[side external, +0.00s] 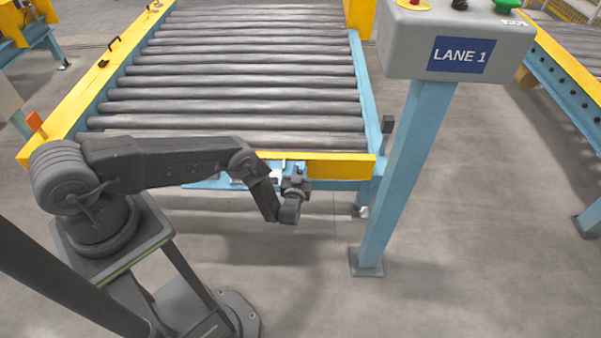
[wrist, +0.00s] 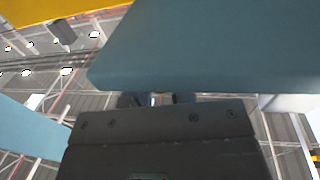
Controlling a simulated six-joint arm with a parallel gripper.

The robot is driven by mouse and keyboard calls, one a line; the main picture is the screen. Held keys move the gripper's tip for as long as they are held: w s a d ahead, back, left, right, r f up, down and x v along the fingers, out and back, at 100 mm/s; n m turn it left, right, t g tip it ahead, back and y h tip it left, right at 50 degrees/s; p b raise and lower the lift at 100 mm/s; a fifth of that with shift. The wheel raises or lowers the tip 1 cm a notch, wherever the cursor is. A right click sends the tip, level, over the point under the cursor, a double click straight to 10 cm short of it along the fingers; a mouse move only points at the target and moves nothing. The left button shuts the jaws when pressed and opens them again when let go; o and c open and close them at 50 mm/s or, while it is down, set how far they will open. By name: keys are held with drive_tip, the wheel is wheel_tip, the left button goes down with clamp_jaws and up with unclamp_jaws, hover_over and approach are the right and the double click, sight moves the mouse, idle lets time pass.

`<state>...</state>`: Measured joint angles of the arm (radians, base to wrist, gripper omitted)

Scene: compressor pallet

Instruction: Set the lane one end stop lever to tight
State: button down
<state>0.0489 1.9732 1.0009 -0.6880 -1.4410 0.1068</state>
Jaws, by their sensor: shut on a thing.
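My gripper (side external: 297,184) is at the near end of the lane one roller conveyor, just in front of its yellow end beam (side external: 340,167). It is small in the side view, and its fingers are largely hidden. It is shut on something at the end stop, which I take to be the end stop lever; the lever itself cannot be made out. In the wrist view, the dark gripper body (wrist: 160,135) fills the lower middle, and a light blue steel part (wrist: 210,45) hangs close above it. The lever's setting cannot be read.
A grey control box (side external: 455,45) marked LANE 1 stands on a blue post (side external: 405,180) right of my gripper. The conveyor rollers (side external: 240,95) are empty. A second conveyor (side external: 570,75) is at the far right. The floor in front is clear.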

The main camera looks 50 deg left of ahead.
drive_tip(key=shift+s+a+m+t+h, duration=0.25)
drive_tip(key=shift+m+t+h, duration=0.3)
drive_tip(key=shift+h, duration=0.25)
drive_tip(key=c, duration=1)
unclamp_jaws()
drive_tip(key=v, duration=1.4)
